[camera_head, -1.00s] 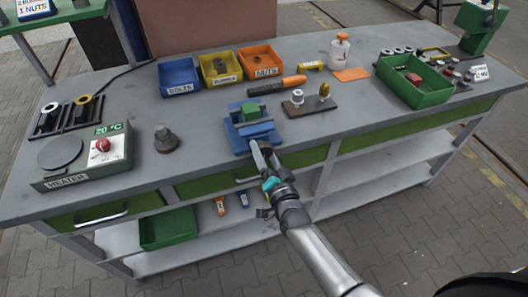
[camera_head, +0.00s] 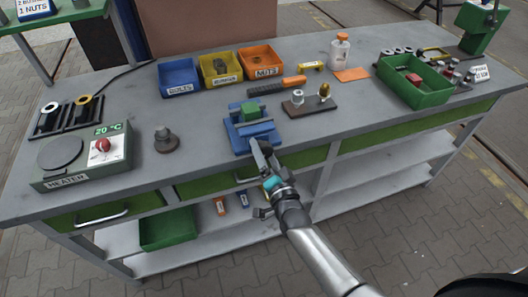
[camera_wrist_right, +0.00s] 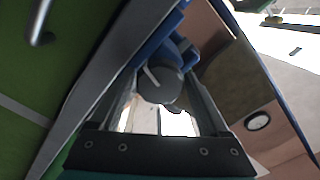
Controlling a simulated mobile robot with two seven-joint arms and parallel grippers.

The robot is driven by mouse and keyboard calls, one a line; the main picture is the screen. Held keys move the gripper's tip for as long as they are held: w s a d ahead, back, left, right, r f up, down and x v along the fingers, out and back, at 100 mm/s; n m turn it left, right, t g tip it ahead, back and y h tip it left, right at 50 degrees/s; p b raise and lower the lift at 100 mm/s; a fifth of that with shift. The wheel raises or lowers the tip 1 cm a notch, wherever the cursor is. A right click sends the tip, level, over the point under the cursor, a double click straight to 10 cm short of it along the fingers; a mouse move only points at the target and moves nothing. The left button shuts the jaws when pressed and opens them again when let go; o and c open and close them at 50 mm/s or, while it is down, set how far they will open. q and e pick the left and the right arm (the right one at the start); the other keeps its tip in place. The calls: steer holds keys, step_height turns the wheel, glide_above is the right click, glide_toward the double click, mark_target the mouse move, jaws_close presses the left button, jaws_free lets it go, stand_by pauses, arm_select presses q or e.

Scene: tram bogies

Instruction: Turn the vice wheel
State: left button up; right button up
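The blue vice (camera_head: 240,142) stands at the front edge of the workbench with a green block (camera_head: 250,111) in its top. My right gripper (camera_head: 258,152) is at the front of the vice and hides the wheel in the head view. In the right wrist view, the round grey vice wheel (camera_wrist_right: 158,86), with a pale bar on its face, lies between the two fingers of my right gripper (camera_wrist_right: 160,92). The fingers stand apart, close beside the wheel on both sides; I cannot tell whether they press on it. My left gripper is not in view.
A heater (camera_head: 82,158) and a dark grey part (camera_head: 166,140) stand left of the vice. Blue (camera_head: 179,77), yellow (camera_head: 221,68) and orange (camera_head: 261,60) bins are behind it. A dark stand (camera_head: 310,106) and a green crate (camera_head: 415,80) are to the right. Bare bench top lies around the vice.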

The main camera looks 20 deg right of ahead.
steer(key=shift+o, duration=1.1)
steer(key=s+p, duration=0.1)
steer(key=s, duration=1.4)
steer(key=shift+d, duration=0.25)
steer(key=shift+s, duration=0.1)
steer(key=w+n+b, duration=0.1)
steer(key=w+n, duration=0.2)
steer(key=w, duration=0.2)
steer(key=w+n+b, duration=0.1)
steer(key=w+n, duration=0.2)
steer(key=w, duration=0.2)
steer(key=w+n+b, duration=0.1)
steer(key=w+n, duration=0.3)
steer(key=w, duration=0.1)
steer(key=shift+a+r, duration=0.1)
steer(key=shift+a, duration=0.1)
